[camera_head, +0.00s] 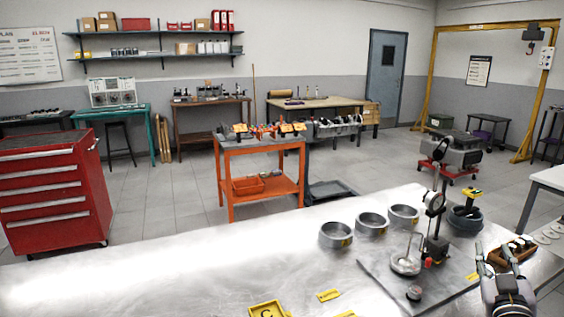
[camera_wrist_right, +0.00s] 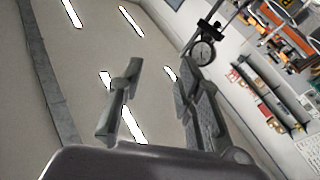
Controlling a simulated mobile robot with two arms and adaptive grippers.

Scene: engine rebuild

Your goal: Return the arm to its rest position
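My right gripper (camera_head: 497,256) is at the lower right of the head view, over the right end of the metal bench, with its fingers pointing up and away. In the right wrist view my right gripper (camera_wrist_right: 162,78) has its two fingers spread apart with nothing between them. That view looks up toward the ceiling lights. My left gripper is in neither view.
A dial gauge stand (camera_head: 436,215) rises from a flat plate (camera_head: 385,272) left of the gripper. Its dial shows in the wrist view (camera_wrist_right: 203,52). A brown tray (camera_head: 512,250) lies close behind the fingers. Several grey rings (camera_head: 336,236) stand farther left. The bench's left part is clear.

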